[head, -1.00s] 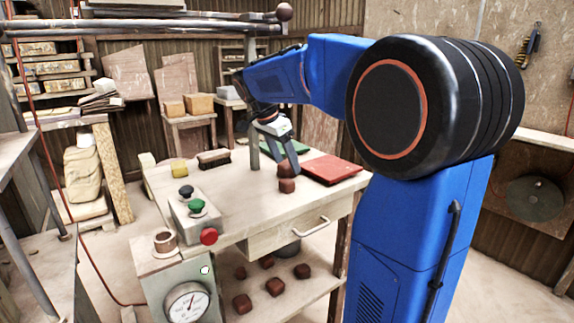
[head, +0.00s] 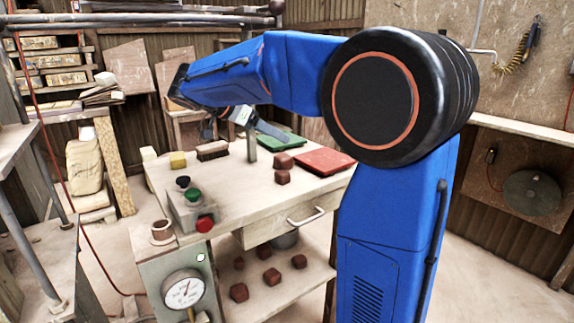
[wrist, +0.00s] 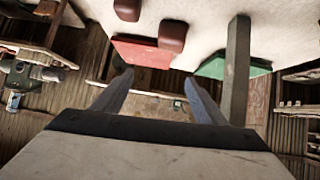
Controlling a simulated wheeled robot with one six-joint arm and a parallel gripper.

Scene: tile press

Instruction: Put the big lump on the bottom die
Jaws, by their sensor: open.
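Two reddish-brown lumps sit close together on the worktable, a rear lump (head: 283,161) and a front lump (head: 282,177). The rear one looks slightly larger. In the wrist view one lump (wrist: 172,36) lies by the red board and another lump (wrist: 127,9) is cut by the top edge. My gripper (wrist: 163,86) is open, with nothing between its fingers. I cannot make out the bottom die in either view.
A red board (head: 325,161) and a green board (head: 283,142) lie near the lumps. A grey post (head: 251,147) stands by my gripper. A brush (head: 212,150), yellow block (head: 178,160) and button box (head: 190,208) are to the left. Several lumps lie on the lower shelf (head: 275,285).

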